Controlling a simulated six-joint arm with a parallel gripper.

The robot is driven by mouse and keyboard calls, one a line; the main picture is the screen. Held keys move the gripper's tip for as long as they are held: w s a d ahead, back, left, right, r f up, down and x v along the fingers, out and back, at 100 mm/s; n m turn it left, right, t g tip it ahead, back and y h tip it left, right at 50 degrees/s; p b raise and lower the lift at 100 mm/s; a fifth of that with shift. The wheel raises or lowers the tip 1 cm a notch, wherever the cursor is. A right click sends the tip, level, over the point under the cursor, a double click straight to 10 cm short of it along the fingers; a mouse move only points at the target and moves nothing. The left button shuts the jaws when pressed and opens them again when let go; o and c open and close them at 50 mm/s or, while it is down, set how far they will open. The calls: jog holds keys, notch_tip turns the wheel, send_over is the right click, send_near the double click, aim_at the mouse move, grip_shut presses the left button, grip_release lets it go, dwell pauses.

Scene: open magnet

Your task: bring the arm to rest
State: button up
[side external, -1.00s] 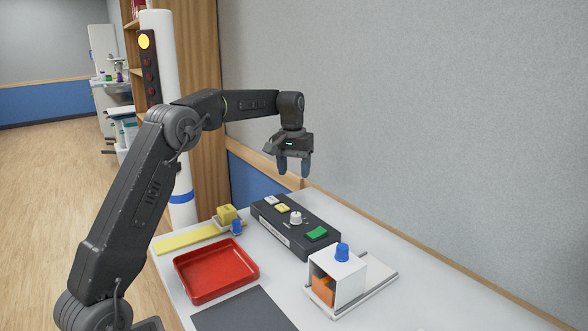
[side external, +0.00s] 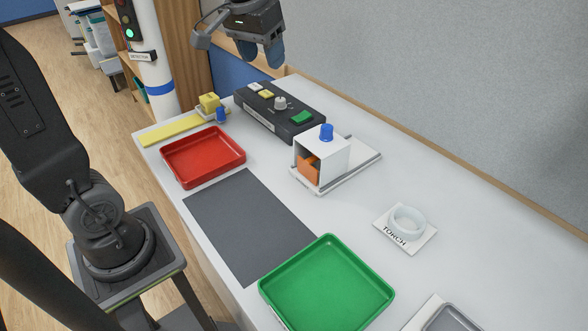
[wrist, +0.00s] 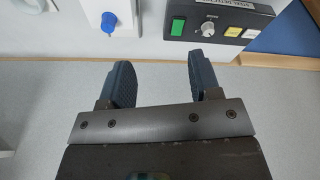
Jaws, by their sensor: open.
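My gripper (side external: 261,50) hangs in the air above and behind the black control box (side external: 280,112), near the back wall. Its two blue-grey fingers are apart with nothing between them, as the wrist view also shows (wrist: 163,76). The side view's top edge cuts off the wrist and upper arm. The control box has a white knob (side external: 280,103), a green button (side external: 301,117) and white and yellow buttons. A signal post (side external: 157,58) at the left has its green lamp (side external: 130,34) lit.
A white box with a blue knob (side external: 326,132) and orange piece (side external: 309,170) stands mid-table. A red tray (side external: 203,157), grey mat (side external: 245,222), green tray (side external: 326,290), yellow block (side external: 209,102) and white ring on the TORCH card (side external: 408,222) lie around. The grey wall (side external: 430,80) borders the table.

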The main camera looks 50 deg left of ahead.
jog(key=s+d+f+m+t, duration=0.1)
jog(key=s+d+f, duration=0.1)
jog(key=s, duration=0.5)
jog(key=s+d+f+m+t, duration=0.1)
jog(key=s+d+f+m, duration=0.1)
jog(key=s+d, duration=0.3)
jog(key=s+f, duration=0.1)
jog(key=s, duration=0.2)
jog(key=shift+f+t, duration=0.3)
jog(key=shift+f, duration=0.05)
jog(key=shift+s+f, duration=0.2)
jog(key=shift+s, duration=0.1)
jog(key=shift+c, duration=0.5)
jog(key=w+a+n, duration=0.1)
jog(key=w, duration=0.1)
jog(key=w+a+r+n+g, duration=0.1)
jog(key=w+a+n, duration=0.1)
jog(key=w+a+r+n, duration=0.1)
jog(key=w+a, duration=0.1)
jog(key=shift+w, duration=0.1)
jog(key=shift+c, duration=0.2)
jog(key=n+g, duration=0.5)
jog(key=n, duration=0.9)
send_over(220, 108)
notch_tip(220, 108, down, 6)
jog(key=f, duration=0.1)
notch_tip(220, 108, down, 13)
jog(key=shift+r, duration=0.1)
